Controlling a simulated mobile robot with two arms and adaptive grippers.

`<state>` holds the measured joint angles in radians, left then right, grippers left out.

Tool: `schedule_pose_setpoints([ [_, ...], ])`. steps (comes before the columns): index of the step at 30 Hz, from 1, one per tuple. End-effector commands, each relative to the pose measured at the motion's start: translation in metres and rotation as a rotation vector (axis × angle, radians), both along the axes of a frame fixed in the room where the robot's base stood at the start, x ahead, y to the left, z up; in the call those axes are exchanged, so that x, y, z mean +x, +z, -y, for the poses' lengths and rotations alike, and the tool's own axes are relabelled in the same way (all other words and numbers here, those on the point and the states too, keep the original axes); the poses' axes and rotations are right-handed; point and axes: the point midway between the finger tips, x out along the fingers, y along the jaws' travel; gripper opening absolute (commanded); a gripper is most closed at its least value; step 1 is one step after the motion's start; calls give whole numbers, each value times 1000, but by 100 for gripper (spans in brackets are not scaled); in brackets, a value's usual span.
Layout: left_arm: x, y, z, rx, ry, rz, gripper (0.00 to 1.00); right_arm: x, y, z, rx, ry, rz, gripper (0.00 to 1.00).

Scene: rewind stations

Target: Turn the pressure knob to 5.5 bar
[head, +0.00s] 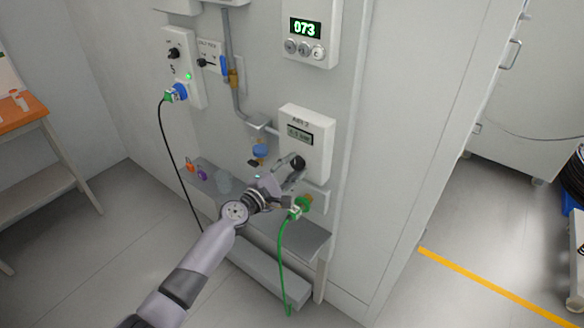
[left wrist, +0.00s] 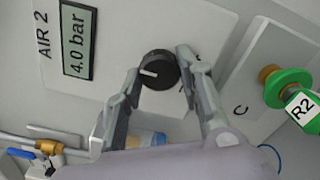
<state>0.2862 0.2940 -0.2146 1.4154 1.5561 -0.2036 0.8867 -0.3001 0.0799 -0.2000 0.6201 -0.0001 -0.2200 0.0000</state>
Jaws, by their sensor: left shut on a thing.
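The black pressure knob (left wrist: 158,70) with a white pointer line sits on the white AIR 2 panel (left wrist: 110,25). The display (left wrist: 76,42) beside it reads 4.0 bar in the left wrist view. In the head view the knob (head: 298,161) is at the lower part of the AIR 2 box (head: 308,125). My left gripper (head: 292,168) reaches up to the knob from below, with one finger on each side, and is shut on it. The fingers hide part of the knob's sides. My right gripper is not in view.
A green connector labelled R2 (left wrist: 300,100) with a green hose (head: 283,255) is close beside my left gripper. A grey ledge (head: 305,232) lies below. Another panel (head: 306,40) above shows 073. A pipe (head: 240,105) runs left of the box.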

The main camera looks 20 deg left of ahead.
Motion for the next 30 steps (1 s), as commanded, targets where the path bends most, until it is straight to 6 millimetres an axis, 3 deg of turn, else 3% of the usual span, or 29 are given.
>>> schedule_pose_setpoints([
  [14, 0, -2, 0, 71, -1, 24, 6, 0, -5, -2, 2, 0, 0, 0],
  [30, 0, -3, 0, 499, -1, 179, 6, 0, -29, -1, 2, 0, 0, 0],
])
